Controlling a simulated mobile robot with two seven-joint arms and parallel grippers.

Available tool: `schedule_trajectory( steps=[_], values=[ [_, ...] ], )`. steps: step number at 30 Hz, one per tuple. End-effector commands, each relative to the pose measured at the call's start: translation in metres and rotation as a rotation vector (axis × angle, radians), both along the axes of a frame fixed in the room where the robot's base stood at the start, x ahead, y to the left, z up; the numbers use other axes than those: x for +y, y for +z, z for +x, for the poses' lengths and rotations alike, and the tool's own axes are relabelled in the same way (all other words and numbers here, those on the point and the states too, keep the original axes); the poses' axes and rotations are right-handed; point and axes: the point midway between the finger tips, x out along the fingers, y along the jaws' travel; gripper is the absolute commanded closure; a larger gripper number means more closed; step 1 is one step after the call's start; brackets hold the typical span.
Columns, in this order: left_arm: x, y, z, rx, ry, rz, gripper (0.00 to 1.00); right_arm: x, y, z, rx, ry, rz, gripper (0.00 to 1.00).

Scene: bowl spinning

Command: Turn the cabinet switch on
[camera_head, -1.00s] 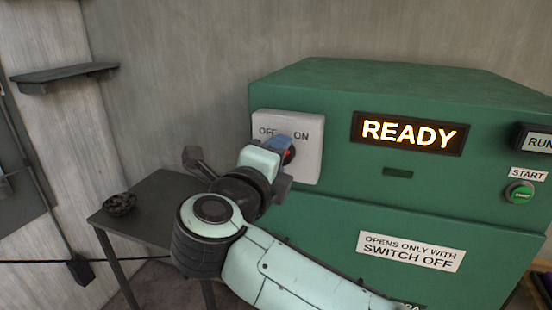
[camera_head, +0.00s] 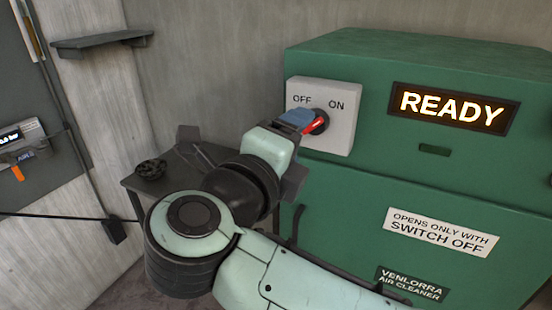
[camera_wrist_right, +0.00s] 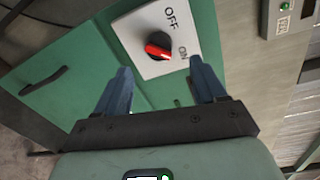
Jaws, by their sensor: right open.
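The cabinet switch is a black knob with a red bar (camera_head: 316,125) on a white plate (camera_head: 346,125) marked OFF and ON, on the green cabinet (camera_head: 460,170). The red bar is slanted, one end toward the ON label. In the right wrist view the knob (camera_wrist_right: 158,47) shows beyond and between my spread blue fingers, with the bar toward ON. My right gripper (camera_head: 298,118) is open and empty in front of the plate. In the head view its blue fingertips partly overlap the knob; I cannot tell whether they touch it. My left gripper is out of view.
A lit display (camera_head: 452,107) reads READY. A sign (camera_head: 440,231) says the cabinet opens only with the switch off. A dark table (camera_head: 135,183) with a small dark bowl-like object (camera_head: 150,169) stands at left, below a wall shelf (camera_head: 102,42). A door handle (camera_wrist_right: 45,80) sticks out.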

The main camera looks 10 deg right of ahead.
Motion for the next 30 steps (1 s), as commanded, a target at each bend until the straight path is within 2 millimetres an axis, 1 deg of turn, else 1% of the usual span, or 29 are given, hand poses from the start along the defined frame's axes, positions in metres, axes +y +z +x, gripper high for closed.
schedule_trajectory(
  steps=[1,3,6,9,14,22,24,26,29,30],
  values=[
    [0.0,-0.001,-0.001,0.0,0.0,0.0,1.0,0.008,0.0,-0.01,-0.001,0.006,0.0,0.3],
    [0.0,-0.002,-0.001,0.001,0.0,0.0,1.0,0.015,0.002,-0.021,0.0,0.004,-0.001,0.3],
    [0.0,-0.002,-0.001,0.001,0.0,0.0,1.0,0.024,0.003,-0.034,-0.001,0.004,0.0,0.3],
    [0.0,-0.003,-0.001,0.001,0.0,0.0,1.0,0.03,0.004,-0.043,-0.001,0.003,-0.001,0.3],
    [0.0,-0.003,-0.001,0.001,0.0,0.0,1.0,0.033,0.005,-0.049,0.0,0.001,-0.001,0.3],
    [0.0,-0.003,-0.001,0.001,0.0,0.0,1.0,0.033,0.004,-0.049,-0.001,0.0,-0.002,0.3],
    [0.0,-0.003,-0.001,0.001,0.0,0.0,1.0,0.035,0.001,-0.044,-0.002,-0.001,-0.021,0.3],
    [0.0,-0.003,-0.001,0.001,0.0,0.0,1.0,0.04,-0.007,-0.032,-0.005,0.001,-0.065,0.3],
    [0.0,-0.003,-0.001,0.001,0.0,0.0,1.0,0.054,-0.035,0.006,-0.007,0.019,-0.206,0.3],
    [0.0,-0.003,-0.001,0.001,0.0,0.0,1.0,0.06,-0.053,0.026,-0.002,0.035,-0.281,0.3]
  ],
)
